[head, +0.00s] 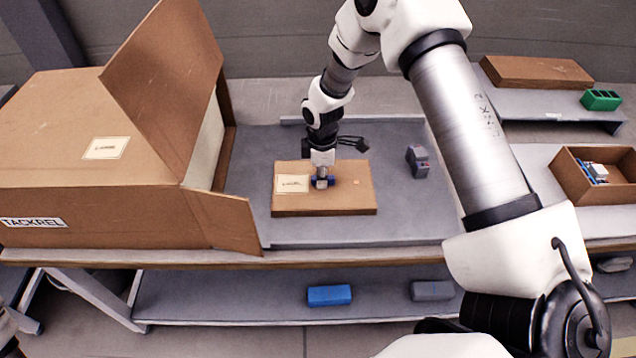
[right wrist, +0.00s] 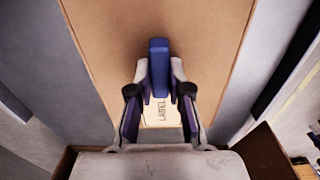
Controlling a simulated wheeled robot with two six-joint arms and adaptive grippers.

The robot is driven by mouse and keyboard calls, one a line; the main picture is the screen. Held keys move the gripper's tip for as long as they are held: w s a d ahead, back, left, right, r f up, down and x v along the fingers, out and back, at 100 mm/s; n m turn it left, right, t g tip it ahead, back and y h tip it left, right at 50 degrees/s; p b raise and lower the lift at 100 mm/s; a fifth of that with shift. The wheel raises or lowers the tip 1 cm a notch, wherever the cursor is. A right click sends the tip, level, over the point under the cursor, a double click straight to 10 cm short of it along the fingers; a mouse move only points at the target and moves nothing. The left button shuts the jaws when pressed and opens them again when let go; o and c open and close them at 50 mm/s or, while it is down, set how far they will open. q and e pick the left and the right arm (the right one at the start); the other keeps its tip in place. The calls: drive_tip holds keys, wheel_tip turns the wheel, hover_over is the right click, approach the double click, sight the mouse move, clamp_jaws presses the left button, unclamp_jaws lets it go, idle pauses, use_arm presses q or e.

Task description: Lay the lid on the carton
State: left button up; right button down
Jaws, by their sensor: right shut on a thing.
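A flat brown lid (head: 355,200) with a pale label and a blue handle (head: 322,182) is over the grey work surface at the centre. My right gripper (head: 322,178) is above it, pointing down. In the right wrist view its fingers (right wrist: 160,95) are shut on the blue handle (right wrist: 159,60), with the brown lid (right wrist: 110,40) beneath. I cannot tell whether the lid touches the surface. An open brown carton (head: 567,183) at the right holds small blue and white items. My left gripper is not in view.
A large cardboard box (head: 60,160) with raised and side flaps fills the left. A small grey-purple object (head: 418,162) stands right of the lid. A brown flat box (head: 535,70) and green bin (head: 601,100) are back right. Blue (head: 330,295) and grey (head: 432,290) blocks lie on the lower shelf.

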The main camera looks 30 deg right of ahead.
drive_tip(key=shift+s+f, duration=0.1)
drive_tip(key=shift+f, duration=0.1)
drive_tip(key=shift+w+d+r+p, duration=0.1)
drive_tip(key=shift+w+r+p, duration=0.1)
drive_tip(key=shift+r+p, duration=0.3)
drive_tip(key=shift+w+r+p, duration=0.15)
drive_tip(key=shift+r+p, duration=0.25)
drive_tip(key=shift+p, duration=0.2)
wheel_tip(320, 180, up, 4)
drive_tip(key=p, duration=0.2)
drive_tip(key=shift+s+f+p, duration=0.1)
drive_tip(key=shift+s+p, duration=0.05)
drive_tip(key=shift+p, duration=0.25)
drive_tip(key=shift+r+p, duration=0.6)
